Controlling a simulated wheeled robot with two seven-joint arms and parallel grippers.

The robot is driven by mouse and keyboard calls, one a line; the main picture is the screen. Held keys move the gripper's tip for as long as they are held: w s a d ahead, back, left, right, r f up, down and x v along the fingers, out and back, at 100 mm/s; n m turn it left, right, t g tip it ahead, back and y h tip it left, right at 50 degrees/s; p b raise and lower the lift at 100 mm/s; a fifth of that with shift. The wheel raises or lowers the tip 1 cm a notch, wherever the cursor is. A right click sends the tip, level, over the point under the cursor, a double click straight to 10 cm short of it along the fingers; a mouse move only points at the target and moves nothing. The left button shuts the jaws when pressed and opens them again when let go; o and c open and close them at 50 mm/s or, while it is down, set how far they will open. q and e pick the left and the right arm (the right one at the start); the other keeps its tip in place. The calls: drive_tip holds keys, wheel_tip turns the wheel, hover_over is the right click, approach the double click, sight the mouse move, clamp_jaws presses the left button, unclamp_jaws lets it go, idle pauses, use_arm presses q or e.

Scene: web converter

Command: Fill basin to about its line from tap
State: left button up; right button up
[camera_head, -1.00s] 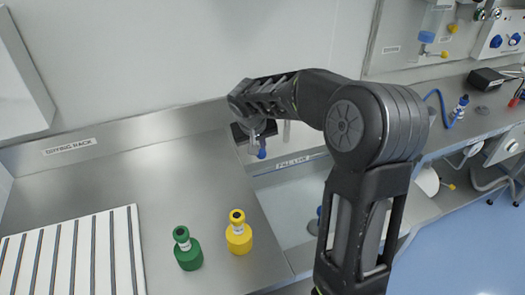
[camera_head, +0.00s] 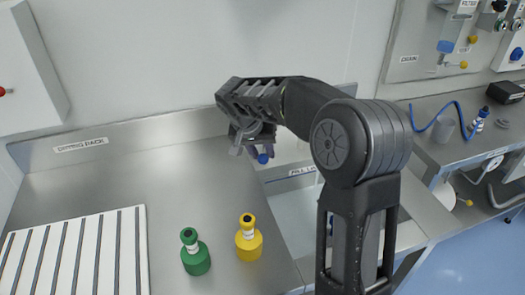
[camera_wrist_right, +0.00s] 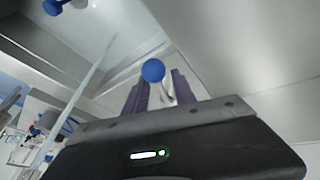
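The basin (camera_head: 284,222) is sunk into the steel counter, with a "FILL LINE" label (camera_head: 303,171) on its back wall. My right arm covers much of it, and I cannot tell its water level. The tap's blue knob (camera_head: 263,158) shows just below my right gripper (camera_head: 256,153). In the right wrist view the blue knob (camera_wrist_right: 153,70) sits at the fingertips, with a pale stem running back between the two fingers (camera_wrist_right: 160,84). The fingers stand apart, so the gripper looks open around the stem. The tap's spout is hidden. My left gripper is not in view.
A green bottle (camera_head: 196,257) and a yellow bottle (camera_head: 248,243) stand on the counter left of the basin. A striped rack (camera_head: 78,255) lies further left. A blue hose (camera_head: 440,117) and bench equipment are at the right. Another blue knob (camera_wrist_right: 52,6) shows in the wrist view.

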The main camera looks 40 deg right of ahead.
drive_tip(key=shift+r, duration=0.15)
drive_tip(key=v, duration=0.7)
drive_tip(key=shift+r+b, duration=0.2)
drive_tip(key=shift+b, duration=0.25)
drive_tip(key=shift+a, duration=0.15)
idle(6.5)
